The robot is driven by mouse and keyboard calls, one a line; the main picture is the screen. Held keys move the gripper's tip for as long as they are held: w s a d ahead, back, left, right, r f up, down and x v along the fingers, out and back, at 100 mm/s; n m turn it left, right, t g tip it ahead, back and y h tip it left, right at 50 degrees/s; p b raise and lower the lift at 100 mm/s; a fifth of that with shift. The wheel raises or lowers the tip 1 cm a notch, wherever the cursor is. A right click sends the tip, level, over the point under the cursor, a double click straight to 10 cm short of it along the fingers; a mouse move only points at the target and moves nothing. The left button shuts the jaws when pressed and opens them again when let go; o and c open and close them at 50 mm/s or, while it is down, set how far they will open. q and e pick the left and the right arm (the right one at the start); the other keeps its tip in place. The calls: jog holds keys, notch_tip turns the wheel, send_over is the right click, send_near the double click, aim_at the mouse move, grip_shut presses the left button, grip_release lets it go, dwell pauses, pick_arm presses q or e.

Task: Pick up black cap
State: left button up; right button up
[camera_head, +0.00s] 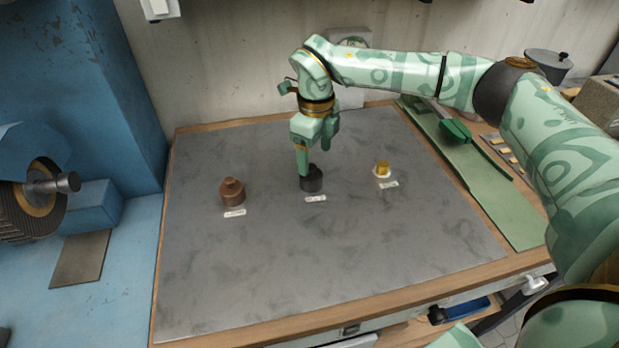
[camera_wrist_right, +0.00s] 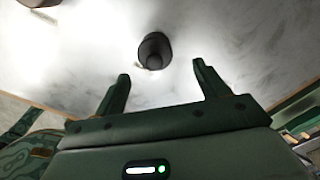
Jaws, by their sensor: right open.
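The black cap (camera_head: 313,183) stands on the grey work mat in the middle, with a small white label in front of it. It also shows in the right wrist view (camera_wrist_right: 154,50), between the lines of the two fingers but beyond their tips. My right gripper (camera_head: 314,162) is open, points down at the cap, and overlaps part of it in the head view. In the right wrist view the open fingers (camera_wrist_right: 162,71) have nothing between them. My left gripper is not in view.
A brown cap (camera_head: 232,193) stands to the left and a small gold cap (camera_head: 382,169) to the right, each with a label. The front of the grey mat (camera_head: 330,265) is clear. A green strip (camera_head: 490,195) lies at the right, and a blue machine (camera_head: 85,90) stands left.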

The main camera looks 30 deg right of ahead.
aim_at(311, 166)
jog(key=f, duration=0.2)
jog(key=f+b, duration=0.1)
jog(key=f, duration=0.1)
jog(key=a+f+b, duration=0.1)
jog(key=f, duration=0.1)
jog(key=shift+w+f, duration=0.15)
jog(key=shift+f, duration=0.25)
jog(key=shift+d+r, duration=0.1)
jog(key=c, duration=1)
